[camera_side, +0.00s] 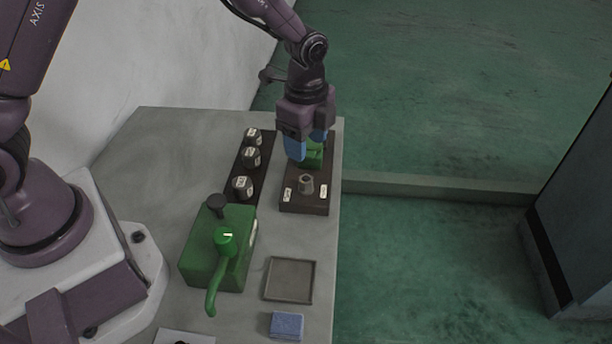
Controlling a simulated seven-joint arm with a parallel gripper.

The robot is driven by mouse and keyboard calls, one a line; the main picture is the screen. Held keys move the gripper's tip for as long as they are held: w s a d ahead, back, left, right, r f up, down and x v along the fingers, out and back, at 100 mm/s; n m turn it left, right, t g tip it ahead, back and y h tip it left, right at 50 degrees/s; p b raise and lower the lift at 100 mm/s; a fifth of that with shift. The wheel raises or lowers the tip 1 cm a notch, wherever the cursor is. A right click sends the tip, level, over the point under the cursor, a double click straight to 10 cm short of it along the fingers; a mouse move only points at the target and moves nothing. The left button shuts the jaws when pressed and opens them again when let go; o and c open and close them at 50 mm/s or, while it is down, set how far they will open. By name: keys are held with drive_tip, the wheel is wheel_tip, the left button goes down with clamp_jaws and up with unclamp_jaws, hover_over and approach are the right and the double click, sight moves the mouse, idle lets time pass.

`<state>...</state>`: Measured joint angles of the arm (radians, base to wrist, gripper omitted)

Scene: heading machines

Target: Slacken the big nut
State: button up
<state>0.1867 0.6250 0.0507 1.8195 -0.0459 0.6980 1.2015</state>
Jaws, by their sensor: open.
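My gripper (307,150) points down with its blue fingers apart, at the far end of a dark plate (305,207). A green part (314,158) shows below and beside the fingers. The fingers partly hide it, and I cannot tell whether they touch it. A small grey nut-like piece (306,184) stands upright on the plate, nearer the camera than the fingers, with a white label on each side. I cannot tell for sure which of these parts is the big nut.
A dark strip with several labelled black knobs (242,187) lies left of the plate. A green machine block (200,262) with a curved green lever (217,285) stands nearer the camera. An empty grey tray (289,279) and a blue block (287,325) lie at the near right of the bench (160,150).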

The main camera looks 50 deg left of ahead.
sight(306, 179)
wheel_tip(306, 179, down, 9)
drive_tip(key=shift+f, duration=0.2)
drive_tip(key=c, duration=0.9)
